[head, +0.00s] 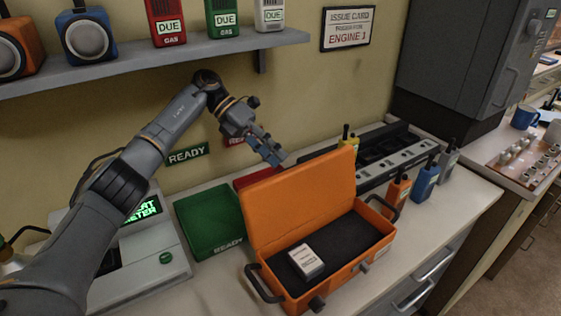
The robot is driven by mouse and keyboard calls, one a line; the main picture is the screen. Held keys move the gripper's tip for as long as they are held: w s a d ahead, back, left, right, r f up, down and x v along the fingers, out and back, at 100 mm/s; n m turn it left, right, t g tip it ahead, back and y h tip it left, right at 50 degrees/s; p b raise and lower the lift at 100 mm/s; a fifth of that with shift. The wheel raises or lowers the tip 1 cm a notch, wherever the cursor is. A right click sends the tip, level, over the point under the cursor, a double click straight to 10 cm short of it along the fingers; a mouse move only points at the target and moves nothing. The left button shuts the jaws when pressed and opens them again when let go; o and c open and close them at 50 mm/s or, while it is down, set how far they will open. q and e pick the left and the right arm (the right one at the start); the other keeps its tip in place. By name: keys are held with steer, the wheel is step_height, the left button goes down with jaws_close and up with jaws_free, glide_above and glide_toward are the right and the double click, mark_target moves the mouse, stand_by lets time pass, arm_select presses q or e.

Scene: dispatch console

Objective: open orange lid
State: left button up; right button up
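The orange case (343,278) stands on the counter. Its orange lid (299,200) is raised and stands roughly upright at the back, so the dark inside shows. A small white box with printed text (306,261) lies in the case. My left gripper (274,157) is above and behind the lid's top edge, apart from it as far as I can see. Its fingers are small and seen at an angle, so I cannot tell how far apart they are. My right gripper is not in the view.
A green tray marked READY (209,222) lies left of the case, with a red one (256,178) partly behind the lid. Orange, blue and grey radios (425,180) stand to the right near a charger rack (385,158). A shelf (150,62) with gas detectors hangs above.

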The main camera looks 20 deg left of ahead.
arm_select(q)
steer(key=shift+v, duration=2.25)
